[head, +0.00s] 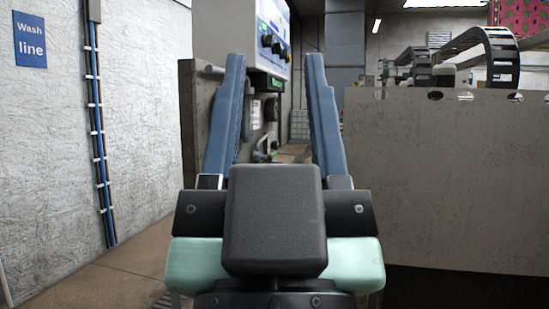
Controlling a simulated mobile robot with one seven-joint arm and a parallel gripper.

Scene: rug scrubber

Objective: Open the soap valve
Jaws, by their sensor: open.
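My gripper (275,60) fills the middle of the head view, its two long blue fingers spread apart and pointing away from me. Nothing is held between them. In the gap, farther off, a small grey-green pipe fitting with a handle (264,150) shows low on the side of a machine. I cannot tell for sure whether it is the soap valve or how its handle is set. The left finger hides part of the machine's side. A round gauge-like part (252,117) sits above the fitting, beside that finger.
A control box (268,38) with dark knobs hangs above the machine's worn grey panel (196,120). A large grey panel (450,190) with a cable chain (500,55) above it blocks the right. A "Wash line" sign (30,40) and blue pipes (98,130) are on the left wall. Some floor (120,270) is clear at left.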

